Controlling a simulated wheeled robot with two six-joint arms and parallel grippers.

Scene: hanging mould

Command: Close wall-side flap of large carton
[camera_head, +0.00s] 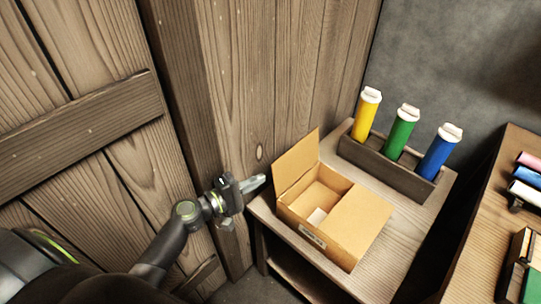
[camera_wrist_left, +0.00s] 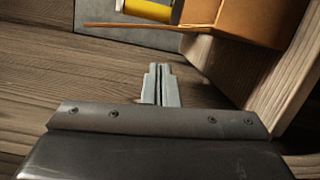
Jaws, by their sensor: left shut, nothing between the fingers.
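The large carton (camera_head: 313,238) stands open on a small wooden table. Its wall-side flap (camera_head: 297,163) stands up at the carton's left, near the plank wall. The opposite flap (camera_head: 358,222) lies folded over the right part of the opening. My left gripper (camera_head: 260,182) is shut and empty, just left of the wall-side flap and near its lower edge; I cannot tell if it touches. In the left wrist view the shut fingers (camera_wrist_left: 160,70) point toward the carton (camera_wrist_left: 255,18), which shows at the upper right. My right gripper is not in view.
A wooden rack (camera_head: 376,160) holds yellow (camera_head: 366,116), green (camera_head: 402,133) and blue (camera_head: 439,154) tubes behind the carton. The plank wall (camera_head: 262,80) is close on the left. Another table (camera_head: 490,230) with coloured items stands at the right.

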